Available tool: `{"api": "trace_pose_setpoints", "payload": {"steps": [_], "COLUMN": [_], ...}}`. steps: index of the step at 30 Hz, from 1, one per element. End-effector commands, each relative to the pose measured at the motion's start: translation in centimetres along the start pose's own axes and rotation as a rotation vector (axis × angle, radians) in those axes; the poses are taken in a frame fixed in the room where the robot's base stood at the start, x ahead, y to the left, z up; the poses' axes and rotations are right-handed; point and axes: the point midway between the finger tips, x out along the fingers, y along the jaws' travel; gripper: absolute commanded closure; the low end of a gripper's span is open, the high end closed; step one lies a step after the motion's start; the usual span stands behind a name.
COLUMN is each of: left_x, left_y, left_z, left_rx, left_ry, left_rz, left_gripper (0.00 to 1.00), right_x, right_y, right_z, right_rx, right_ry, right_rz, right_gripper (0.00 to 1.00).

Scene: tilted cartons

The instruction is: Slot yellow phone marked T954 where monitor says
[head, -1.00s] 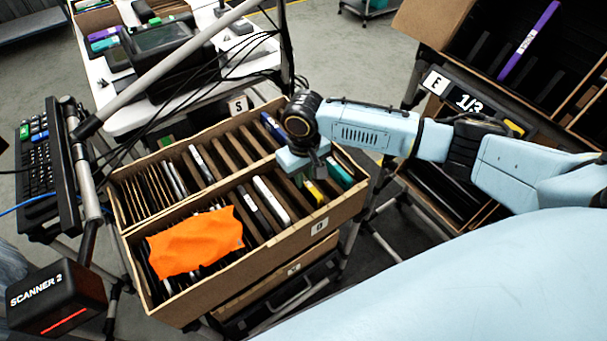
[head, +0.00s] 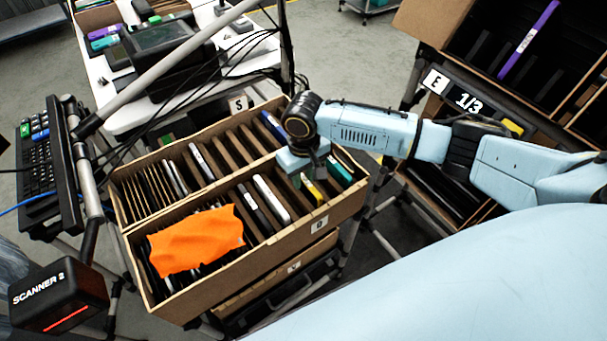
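A yellow phone (head: 313,189) stands on edge in a slot near the right end of the front compartment of the cardboard carton marked D (head: 335,215). Its T954 mark is too small to read. My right gripper (head: 315,171) is right above it, pointing down. The fingers are small and partly hidden by the wrist, so I cannot tell if they hold the phone. A dark monitor (head: 160,38) stands on the white table, and no text on it is readable. My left gripper is not in view.
An orange cloth (head: 196,240) covers the carton's left slots. Teal phones (head: 341,171) and a white one (head: 271,200) stand near the gripper. The rear row marked S has free slots. A tilted carton marked E 1/3 with a purple phone (head: 530,42) is at right.

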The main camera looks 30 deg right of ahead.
Motion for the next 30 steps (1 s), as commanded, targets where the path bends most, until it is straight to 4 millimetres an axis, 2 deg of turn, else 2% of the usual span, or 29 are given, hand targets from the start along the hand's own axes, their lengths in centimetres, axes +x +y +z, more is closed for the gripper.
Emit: {"api": "trace_pose_setpoints", "payload": {"steps": [1, 3, 11, 14, 17, 24, 30], "left_x": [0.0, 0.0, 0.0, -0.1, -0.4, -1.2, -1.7], "left_y": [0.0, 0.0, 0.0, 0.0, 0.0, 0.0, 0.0], "left_z": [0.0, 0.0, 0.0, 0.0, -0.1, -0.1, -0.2], "left_rx": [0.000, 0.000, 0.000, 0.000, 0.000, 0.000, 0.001], "left_ry": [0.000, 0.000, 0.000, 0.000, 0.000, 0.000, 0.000], "left_rz": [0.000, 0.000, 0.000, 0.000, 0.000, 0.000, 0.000], "left_gripper": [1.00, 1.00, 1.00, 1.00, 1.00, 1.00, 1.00], "right_x": [0.0, 0.0, 0.0, -0.7, -2.2, -7.7, -11.4], "right_y": [0.0, 0.0, 0.0, 0.0, 0.1, 0.0, 0.0], "right_z": [0.0, 0.0, 0.0, 0.0, -0.1, -0.1, -0.1], "right_rx": [0.000, 0.000, 0.000, 0.000, 0.000, -0.001, 0.000], "right_ry": [0.000, 0.000, -0.001, 0.000, 0.002, 0.004, 0.003], "right_rz": [0.000, 0.000, 0.001, 0.000, 0.000, -0.001, -0.001], "right_gripper": [0.68, 0.61, 0.61, 0.61, 0.61, 0.61, 0.61]}}
